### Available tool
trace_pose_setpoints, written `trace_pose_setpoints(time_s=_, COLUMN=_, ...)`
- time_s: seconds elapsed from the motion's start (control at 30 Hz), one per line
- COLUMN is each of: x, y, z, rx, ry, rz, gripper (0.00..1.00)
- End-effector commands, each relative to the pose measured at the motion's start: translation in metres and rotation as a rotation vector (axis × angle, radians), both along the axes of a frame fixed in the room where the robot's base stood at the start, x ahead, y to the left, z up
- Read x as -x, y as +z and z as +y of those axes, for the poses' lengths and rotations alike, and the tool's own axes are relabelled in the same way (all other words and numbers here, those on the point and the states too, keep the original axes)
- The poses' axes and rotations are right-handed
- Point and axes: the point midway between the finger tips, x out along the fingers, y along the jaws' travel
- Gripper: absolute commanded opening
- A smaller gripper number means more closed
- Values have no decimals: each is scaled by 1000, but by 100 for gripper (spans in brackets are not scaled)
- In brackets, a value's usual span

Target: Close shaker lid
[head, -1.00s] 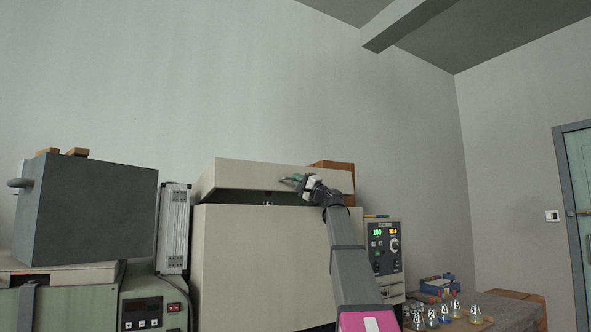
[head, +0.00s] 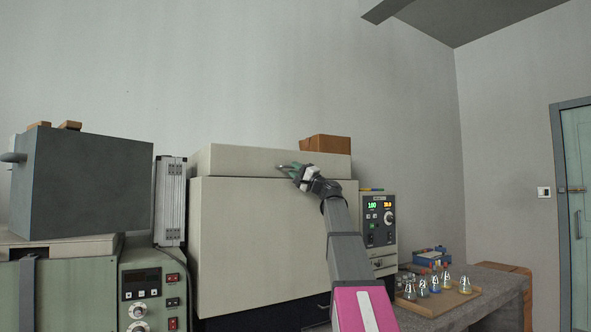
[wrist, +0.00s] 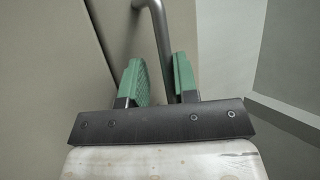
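The shaker is a large cream box (head: 255,235) with a cream lid (head: 240,160) on top. The lid lies level on the box, with only a thin dark seam between them. My gripper (head: 287,168) is at the lid's front face, right of its middle. In the wrist view my gripper (wrist: 160,75) has its green fingers apart, on either side of a bent grey metal handle bar (wrist: 150,15). The bar is nearer the right finger, and a gap shows at the left finger. Whether the bar touches a finger I cannot tell.
A control panel (head: 378,218) with lit displays is right of the shaker. Flasks stand in a tray (head: 408,306) on the bench further right. A dark grey box (head: 88,185) and a silver case (head: 170,200) are at left. A brown box (head: 326,145) shows behind the lid.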

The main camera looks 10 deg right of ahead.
Motion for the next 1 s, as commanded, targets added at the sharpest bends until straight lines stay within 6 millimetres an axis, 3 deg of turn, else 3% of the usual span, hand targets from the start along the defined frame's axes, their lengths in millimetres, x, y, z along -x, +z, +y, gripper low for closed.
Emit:
trace_pose_setpoints(time_s=0.57, x=3, y=0, z=-3, rx=0, ry=-1, rz=-3, gripper=21)
trace_pose_setpoints(time_s=1.0, x=50, y=-39, z=-46, rx=0, ry=-3, rz=-3, gripper=21)
